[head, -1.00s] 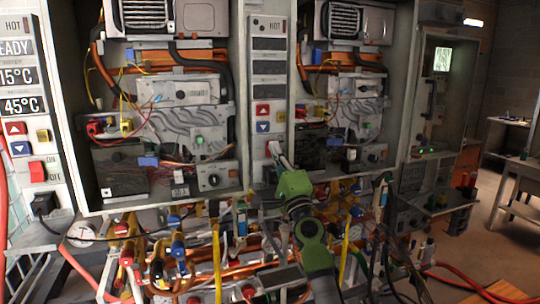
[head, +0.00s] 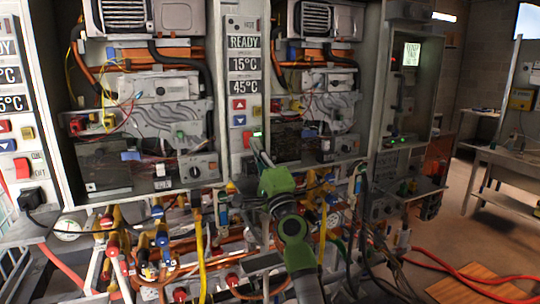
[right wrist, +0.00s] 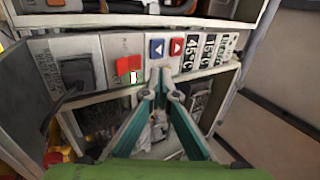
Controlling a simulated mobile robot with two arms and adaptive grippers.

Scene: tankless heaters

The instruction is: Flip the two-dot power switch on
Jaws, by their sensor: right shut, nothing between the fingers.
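The red power switch (head: 247,141) is low on the narrow grey control panel between the two open heater cabinets. In the right wrist view the red switch (right wrist: 128,65) sits on its panel left of my fingertips, with a small green-white light at its lower edge. My right gripper (head: 258,146) is shut and empty, its tips just right of the switch. In the right wrist view the gripper (right wrist: 163,80) lies in front of the panel; I cannot tell whether it touches. The two-dot mark is not readable. My left gripper is not in view.
The panel's displays (head: 243,65) read READY, 15°C and 45°C. A blue down button (right wrist: 157,48) and a red up button (right wrist: 177,47) are beside the switch. Another panel's red switch (head: 22,168) is at far left. Pipes and valves crowd the space below.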

